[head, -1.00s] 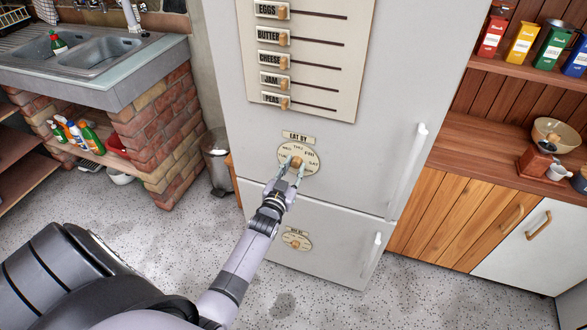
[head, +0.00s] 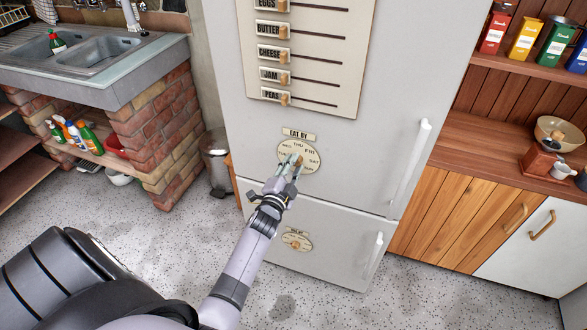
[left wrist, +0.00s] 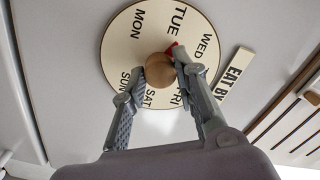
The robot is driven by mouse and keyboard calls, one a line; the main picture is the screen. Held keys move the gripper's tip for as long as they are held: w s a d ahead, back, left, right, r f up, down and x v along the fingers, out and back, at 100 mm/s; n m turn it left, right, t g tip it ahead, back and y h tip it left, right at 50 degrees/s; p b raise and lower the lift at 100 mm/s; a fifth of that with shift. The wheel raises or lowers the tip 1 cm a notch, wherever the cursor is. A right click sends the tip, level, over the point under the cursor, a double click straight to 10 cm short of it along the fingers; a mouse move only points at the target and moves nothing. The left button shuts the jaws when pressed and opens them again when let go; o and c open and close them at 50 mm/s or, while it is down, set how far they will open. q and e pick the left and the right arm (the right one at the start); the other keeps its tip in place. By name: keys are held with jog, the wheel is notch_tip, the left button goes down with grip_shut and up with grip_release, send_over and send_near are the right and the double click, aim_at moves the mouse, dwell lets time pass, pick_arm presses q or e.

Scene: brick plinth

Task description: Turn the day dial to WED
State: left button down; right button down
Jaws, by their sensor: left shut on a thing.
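The day dial (head: 309,166) is a round cream plate on the fridge door under an EAT BY label (head: 299,135). It also shows in the left wrist view (left wrist: 120,62), with day names around a round wooden knob (left wrist: 159,70). A red pointer mark (left wrist: 172,49) beside the knob points close to TUE, slightly toward WED. My left gripper (head: 291,165) is shut on the knob, with one finger on each side of it in the wrist view (left wrist: 153,77). THU is hidden there by a finger. My right gripper is out of view.
A second, smaller dial (head: 297,240) is on the lower fridge door. A board with several wooden sliders (head: 330,75) is above. Fridge handles (head: 408,167) stand out at the right. A brick-legged sink (head: 85,72) stands left, a wooden cupboard (head: 460,215) right.

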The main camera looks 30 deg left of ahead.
pick_arm(q)
jog(key=shift+m+b, duration=1.05)
jog(key=shift+m, duration=1.95)
jog(key=c, duration=1.2)
grip_release()
jog(key=shift+c, duration=0.2)
jog(key=v, duration=1.2)
jog(key=shift+f, duration=0.15)
